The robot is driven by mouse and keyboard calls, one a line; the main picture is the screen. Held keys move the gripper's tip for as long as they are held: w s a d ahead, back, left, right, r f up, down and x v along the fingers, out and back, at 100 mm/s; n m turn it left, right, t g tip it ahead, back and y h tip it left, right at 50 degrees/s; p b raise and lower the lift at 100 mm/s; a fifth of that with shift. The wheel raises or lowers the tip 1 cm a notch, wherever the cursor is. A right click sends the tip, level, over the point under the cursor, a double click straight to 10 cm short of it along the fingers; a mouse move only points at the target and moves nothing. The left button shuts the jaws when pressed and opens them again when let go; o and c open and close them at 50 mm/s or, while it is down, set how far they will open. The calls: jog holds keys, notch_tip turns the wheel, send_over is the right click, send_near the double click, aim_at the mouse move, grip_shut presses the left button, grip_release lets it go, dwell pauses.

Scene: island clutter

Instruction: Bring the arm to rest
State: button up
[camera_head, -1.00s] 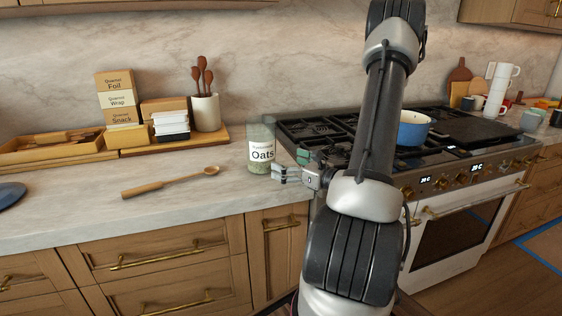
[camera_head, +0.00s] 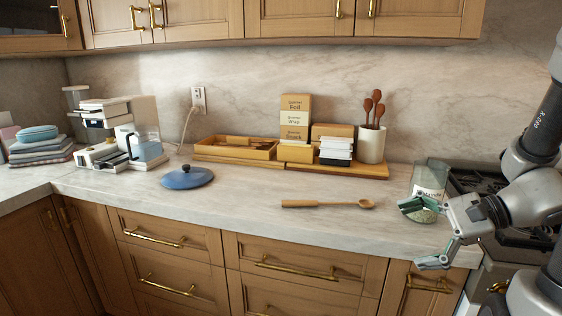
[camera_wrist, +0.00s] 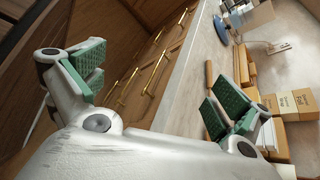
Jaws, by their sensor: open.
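My gripper (camera_head: 425,234) is at the right of the head view, over the front edge of the counter. Its two fingers are spread apart with nothing between them. The wrist view also shows my gripper (camera_wrist: 155,90) empty, with green pads. The clear oats jar (camera_head: 431,178) stands upright on the counter behind my gripper and is partly hidden by its upper finger. I cannot tell whether finger and jar touch.
A wooden spoon (camera_head: 325,204) and a blue lid (camera_head: 187,178) lie on the counter (camera_head: 270,225). Boxes (camera_head: 294,115) and a utensil crock (camera_head: 371,145) stand at the back. The stove (camera_head: 462,182) is behind my arm. Drawer handles (camera_head: 310,271) line the front.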

jog(key=s+d+r+n+g+h, duration=0.2)
jog(key=s+d+r+n+h, duration=0.2)
jog(key=n, duration=0.8)
jog(key=s+d+h, duration=0.2)
jog(key=s+h, duration=0.2)
jog(key=h, duration=0.1)
jog(key=shift+d+r+n+h, duration=0.2)
jog(key=shift+d+n+h, duration=0.1)
jog(key=shift+d, duration=0.05)
jog(key=d+r+n, duration=0.1)
jog(key=d+r+t+h, duration=0.1)
jog(key=w+r+n+t+h, duration=0.1)
jog(key=r, duration=0.1)
jog(key=shift+d+n, duration=0.3)
jog(key=shift+d, duration=0.1)
jog(key=shift+c, duration=0.4)
